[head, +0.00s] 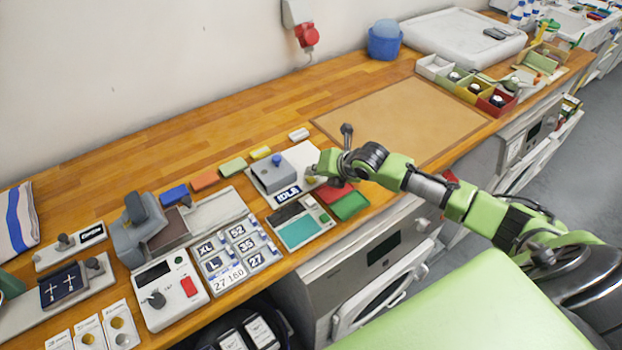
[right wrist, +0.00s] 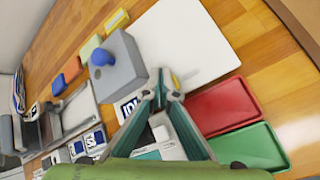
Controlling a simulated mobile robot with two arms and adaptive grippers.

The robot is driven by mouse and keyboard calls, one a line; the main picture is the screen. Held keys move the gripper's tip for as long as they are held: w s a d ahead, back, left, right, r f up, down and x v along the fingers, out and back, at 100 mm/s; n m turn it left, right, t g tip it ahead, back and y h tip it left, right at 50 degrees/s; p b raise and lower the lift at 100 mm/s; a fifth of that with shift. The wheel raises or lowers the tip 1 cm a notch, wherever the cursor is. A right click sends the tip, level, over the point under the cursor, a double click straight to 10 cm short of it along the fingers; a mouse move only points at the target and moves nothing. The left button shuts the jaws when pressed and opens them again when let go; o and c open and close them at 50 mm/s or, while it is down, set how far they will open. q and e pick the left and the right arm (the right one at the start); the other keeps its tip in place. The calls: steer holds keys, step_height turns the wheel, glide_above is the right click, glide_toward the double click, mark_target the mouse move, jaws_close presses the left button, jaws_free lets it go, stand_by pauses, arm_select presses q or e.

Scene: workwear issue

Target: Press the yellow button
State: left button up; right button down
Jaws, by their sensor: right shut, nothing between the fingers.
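My right gripper (head: 316,174) reaches in from the right and is shut and empty over the right part of a white board (head: 297,158). Its fingertips also show in the right wrist view (right wrist: 167,92), together and pointing at the board. A small yellow spot (right wrist: 178,79), probably the yellow button, shows just beyond the fingertips and is partly hidden by them. I cannot tell whether the fingers touch it. On the same board, left of the gripper, stands a grey box with a blue knob (head: 277,159). My left gripper is out of view.
A red tray (head: 335,193) and a green tray (head: 351,206) lie right of the board. A device with a teal panel (head: 300,231) sits in front. Orange, green and yellow blocks (head: 260,153) lie behind. A brown mat (head: 410,115) is clear.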

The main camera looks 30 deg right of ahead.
mark_target(313, 180)
steer(key=shift+f, duration=0.35)
steer(key=shift+f+b, duration=0.45)
steer(key=shift+f, duration=0.1)
stand_by(0.5)
steer(key=shift+r, duration=0.15)
steer(key=shift+r+p, duration=0.8)
steer(key=shift+p, duration=0.05)
step_height(313, 180, up, 5)
steer(key=p, duration=0.4)
stand_by(0.4)
stand_by(0.4)
